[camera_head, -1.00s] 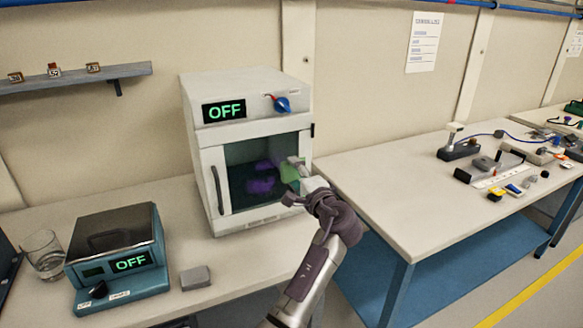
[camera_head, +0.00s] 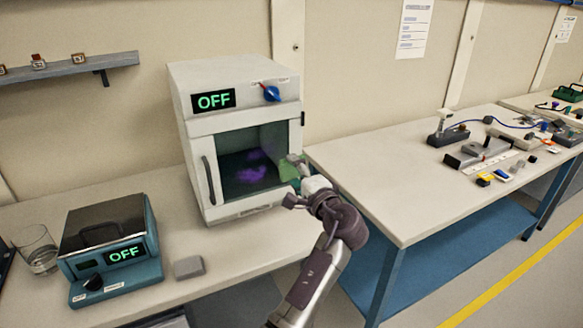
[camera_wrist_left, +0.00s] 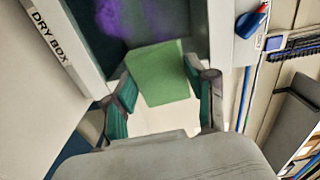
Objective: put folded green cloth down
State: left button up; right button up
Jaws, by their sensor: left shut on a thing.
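The folded green cloth (camera_head: 289,170) is at the right side of the dry box front opening. It shows as a flat green square in the left wrist view (camera_wrist_left: 158,75). My left gripper (camera_head: 298,177) is shut on the cloth, with a teal-padded finger on each side of it in the wrist view (camera_wrist_left: 162,100). The cloth's far edge overlaps the dark opening in that view. I cannot tell how far inside it reaches. The white dry box (camera_head: 245,213) stands on the bench, with an OFF display and a blue knob. My right gripper is not in view.
Purple patches (camera_head: 252,174) show inside the dry box. A teal device (camera_head: 108,250) reading OFF, a glass (camera_head: 36,250) and a grey block (camera_head: 188,267) are on the bench at left. The right table (camera_head: 385,185) has clear room on its near left part.

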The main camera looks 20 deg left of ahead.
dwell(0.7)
pick_arm(q)
jog(key=shift+s+a+f, duration=0.1)
jog(key=shift+f, duration=0.25)
jog(key=s+f+m+t+h, duration=0.4)
jog(key=s+f+h, duration=0.1)
jog(key=s+f, duration=0.6)
jog(key=s+d+m+t+h, duration=0.1)
jog(key=s+d+m+h, duration=0.2)
jog(key=s, duration=0.5)
jog(key=s+d+r+m+t+h, duration=0.1)
jog(key=s+d+m+h, duration=0.1)
jog(key=s+h, duration=0.3)
jog(key=s+d, duration=0.1)
jog(key=s, duration=0.2)
jog(key=shift+s+m+h, duration=0.25)
jog(key=shift+m+h, duration=0.05)
jog(key=shift+m, duration=0.1)
jog(key=shift+r, duration=0.1)
